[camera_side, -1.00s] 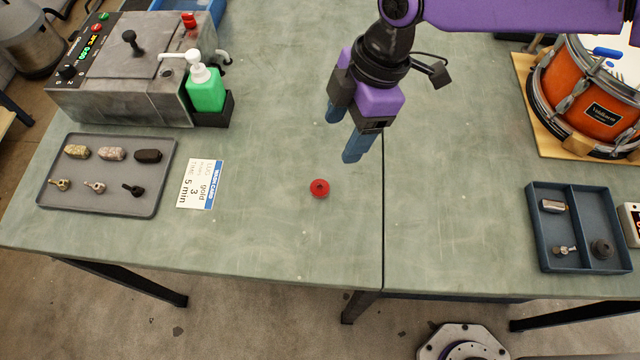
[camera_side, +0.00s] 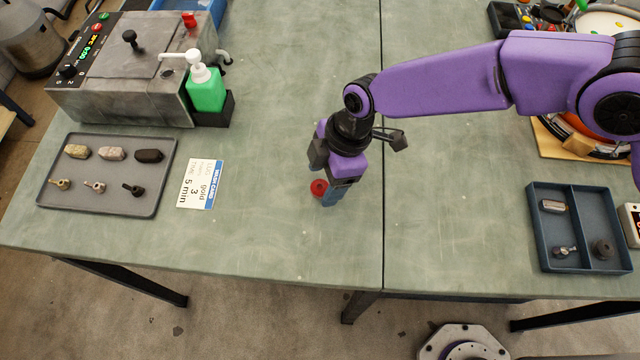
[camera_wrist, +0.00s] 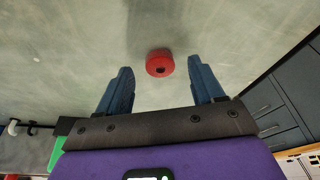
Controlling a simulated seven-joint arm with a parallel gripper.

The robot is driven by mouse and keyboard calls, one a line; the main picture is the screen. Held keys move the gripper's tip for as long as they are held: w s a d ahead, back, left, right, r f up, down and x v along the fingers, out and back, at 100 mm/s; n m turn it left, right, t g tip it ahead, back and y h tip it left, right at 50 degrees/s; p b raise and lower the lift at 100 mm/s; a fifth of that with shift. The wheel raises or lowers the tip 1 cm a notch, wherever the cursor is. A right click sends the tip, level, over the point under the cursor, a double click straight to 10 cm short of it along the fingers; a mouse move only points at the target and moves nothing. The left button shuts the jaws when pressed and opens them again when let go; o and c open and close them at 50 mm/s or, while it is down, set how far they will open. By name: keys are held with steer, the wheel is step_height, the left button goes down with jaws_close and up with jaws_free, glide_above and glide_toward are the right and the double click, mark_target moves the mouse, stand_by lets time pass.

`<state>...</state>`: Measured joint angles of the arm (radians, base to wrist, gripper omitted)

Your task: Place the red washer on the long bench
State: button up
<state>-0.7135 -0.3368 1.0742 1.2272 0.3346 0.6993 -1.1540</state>
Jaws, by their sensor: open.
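The red washer (camera_side: 318,187) lies on the green bench top (camera_side: 290,245), left of the seam between the two bench tops. My gripper (camera_side: 331,200) is down close beside it in the side view, and the fingers partly cover the washer's right side. In the wrist view the washer (camera_wrist: 160,63) shows centred just beyond the two blue fingertips. My gripper (camera_wrist: 160,75) is open there, one finger on each side and nothing between them. I cannot tell exactly how high the fingertips are above the bench.
A grey tray (camera_side: 107,207) with several small parts and a white card (camera_side: 200,184) lie to the left. A green soap bottle (camera_side: 206,90) stands by a grey machine (camera_side: 120,75). A blue divided tray (camera_side: 577,268) is at the right. The bench around the washer is clear.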

steer(key=shift+a+f, duration=0.15)
steer(key=shift+f, duration=0.4)
steer(key=c, duration=1.2)
steer(key=shift+c, duration=0.2)
steer(key=shift+r, duration=0.1)
steer(key=shift+r, duration=0.5)
step_height(320, 180, up, 2)
steer(key=shift+r, duration=0.15)
steer(key=s+d+r, duration=0.7)
steer(key=d+r, duration=0.2)
steer(key=d, duration=0.3)
steer(key=shift+r, duration=0.3)
